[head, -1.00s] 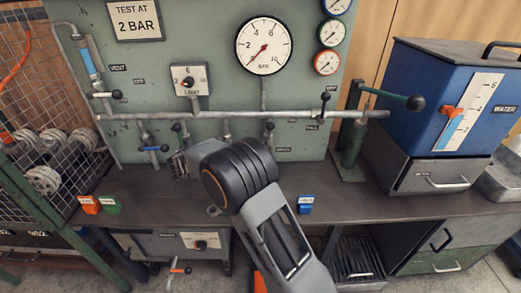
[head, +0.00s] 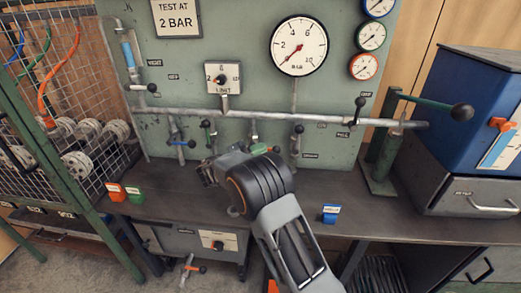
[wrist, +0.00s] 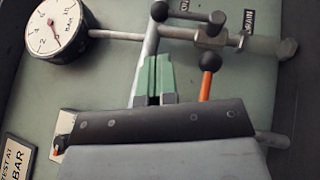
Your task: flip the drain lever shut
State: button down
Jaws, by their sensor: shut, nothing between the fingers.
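The drain lever (head: 298,130) is a short handle with a black knob on the branch pipe below the large gauge. The knob lies close to the main pipe. My gripper (wrist: 157,62) has green fingers pressed together with nothing between them. The fingertips overlap the main pipe in the picture, below the drain lever and apart from it. In the head view my wrist stands in front of the board, left of the drain lever.
A horizontal main pipe (head: 250,114) crosses the board. An orange lever with a black knob (wrist: 209,61) is right of my fingers in the wrist view. A blue-handled valve (head: 180,143) is to the left. A long green lever (head: 435,105) stands right. Small blocks sit along the bench (head: 275,215).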

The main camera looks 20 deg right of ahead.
aim_at(296, 132)
jog(key=b+x, duration=0.1)
jog(key=x, duration=1)
jog(key=shift+d, duration=0.1)
